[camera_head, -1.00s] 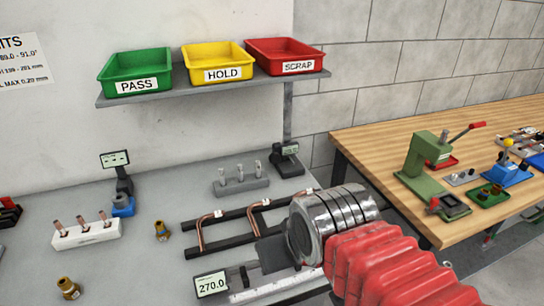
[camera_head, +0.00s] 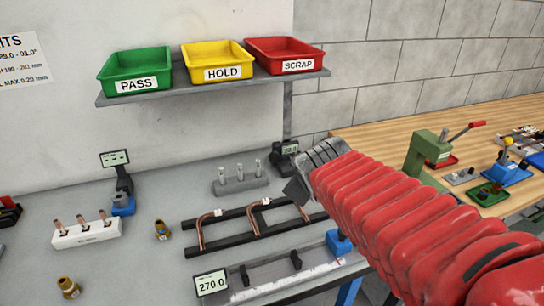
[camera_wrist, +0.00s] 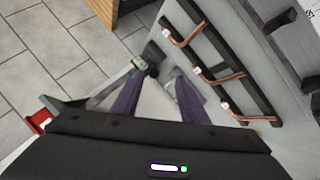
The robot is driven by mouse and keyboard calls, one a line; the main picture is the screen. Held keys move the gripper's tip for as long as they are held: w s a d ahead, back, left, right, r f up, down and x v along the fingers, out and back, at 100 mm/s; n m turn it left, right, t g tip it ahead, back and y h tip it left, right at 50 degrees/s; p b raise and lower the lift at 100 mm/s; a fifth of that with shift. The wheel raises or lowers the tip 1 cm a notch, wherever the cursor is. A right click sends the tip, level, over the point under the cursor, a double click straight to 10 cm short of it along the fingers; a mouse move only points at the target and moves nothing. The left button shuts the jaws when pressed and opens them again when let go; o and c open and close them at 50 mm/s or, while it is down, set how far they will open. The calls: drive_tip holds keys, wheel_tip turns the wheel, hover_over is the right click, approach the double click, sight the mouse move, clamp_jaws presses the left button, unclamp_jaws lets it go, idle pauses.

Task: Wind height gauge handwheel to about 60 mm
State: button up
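A dark gauge with a small lit display (camera_head: 290,149) stands at the right back of the grey bench; I take it to be the height gauge. It also shows in the wrist view as a dark body with a greenish display (camera_wrist: 139,63). Its handwheel is not clearly made out, and the display digits are too small to read surely. My gripper (camera_head: 297,190) is close in front of this gauge in the head view. In the wrist view the two purple fingers of my gripper (camera_wrist: 155,86) are apart, with the gauge near and beyond their tips. No contact can be made out.
A black rack with bent copper tubes (camera_head: 250,229) lies in front of the gauge. A grey block with pins (camera_head: 240,186) stands left of it. A measuring rail reading 270.0 (camera_head: 212,283) is at the front. Coloured bins (camera_head: 217,62) sit on a shelf above.

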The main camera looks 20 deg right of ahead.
drive_tip(key=w+d+n+t+y, duration=0.1)
drive_tip(key=w+d+n+t, duration=0.1)
drive_tip(key=w+d+n, duration=0.35)
drive_tip(key=w+d+n+t+y, duration=0.1)
drive_tip(key=w+d+n+t, duration=0.15)
drive_tip(key=w+n, duration=0.6)
drive_tip(key=w+d+f+n+y, duration=0.1)
drive_tip(key=w+f+n+y, duration=0.2)
drive_tip(key=w+f+n, duration=0.25)
drive_tip(key=n+y, duration=0.5)
drive_tip(key=n, duration=0.1)
approach(277, 158)
drive_tip(key=s+r, duration=0.1)
drive_tip(key=s, duration=0.1)
drive_tip(key=shift+d+r+g, duration=0.15)
drive_tip(key=shift+d+g, duration=0.1)
drive_tip(key=shift+d, duration=0.2)
drive_tip(key=shift+m+h, duration=0.25)
drive_tip(key=shift+h, duration=0.05)
drive_tip(key=x, duration=1.3)
drive_tip(key=shift+w+a, duration=0.25)
drive_tip(key=shift+w, duration=0.05)
drive_tip(key=c, duration=0.8)
